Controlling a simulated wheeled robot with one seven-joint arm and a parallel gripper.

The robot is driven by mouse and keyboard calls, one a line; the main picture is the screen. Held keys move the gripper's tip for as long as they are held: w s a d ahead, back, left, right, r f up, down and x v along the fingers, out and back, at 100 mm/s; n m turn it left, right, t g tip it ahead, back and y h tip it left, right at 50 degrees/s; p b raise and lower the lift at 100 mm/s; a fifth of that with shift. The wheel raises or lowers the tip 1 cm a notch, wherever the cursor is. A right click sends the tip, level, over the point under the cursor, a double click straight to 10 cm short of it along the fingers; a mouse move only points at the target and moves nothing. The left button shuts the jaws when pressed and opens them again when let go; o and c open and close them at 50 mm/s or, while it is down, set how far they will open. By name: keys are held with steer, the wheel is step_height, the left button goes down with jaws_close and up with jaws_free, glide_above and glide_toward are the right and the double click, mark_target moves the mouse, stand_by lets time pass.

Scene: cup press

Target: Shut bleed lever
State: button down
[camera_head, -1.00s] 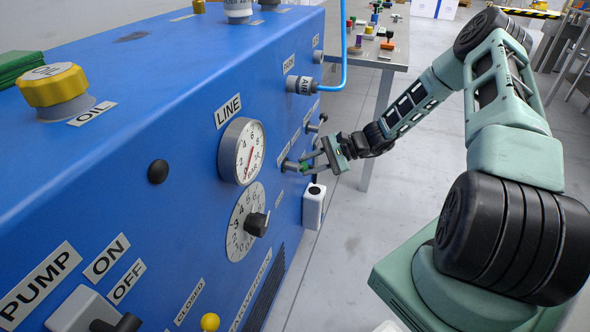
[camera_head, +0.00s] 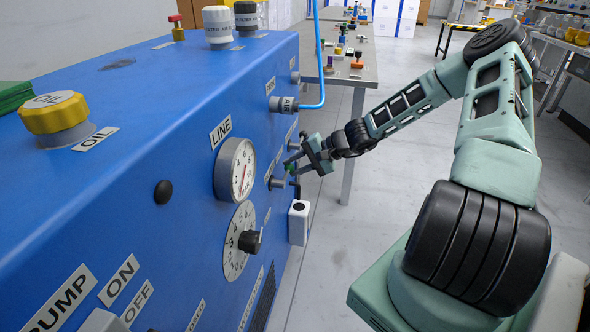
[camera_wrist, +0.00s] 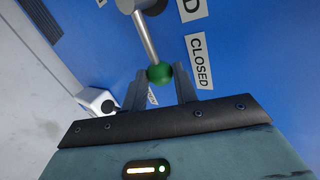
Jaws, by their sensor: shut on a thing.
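The bleed lever (camera_wrist: 146,38) is a metal rod with a green ball knob (camera_wrist: 160,72), fixed to a grey pivot on the blue panel. In the wrist view its knob sits between the two fingers of my gripper (camera_wrist: 160,88), which is shut on it. A CLOSED label (camera_wrist: 200,62) is on the panel just right of the knob. In the head view my gripper (camera_head: 294,164) is at the panel's far end, beyond the LINE gauge (camera_head: 235,171), and hides part of the lever.
A white box with a black button (camera_head: 298,222) sticks out below my gripper. The black dial knob (camera_head: 250,241) and the AIR fitting (camera_head: 282,104) with its blue hose are nearby. Open floor (camera_head: 400,215) lies right of the machine.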

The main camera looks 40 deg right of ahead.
stand_by(0.4)
steer(key=c, duration=1.1)
jaws_free()
steer(key=p+v, duration=0.3)
steer(key=v, duration=1.4)
steer(key=shift+s+p, duration=0.15)
steer(key=shift+p, duration=0.15)
steer(key=shift+d+r, duration=0.1)
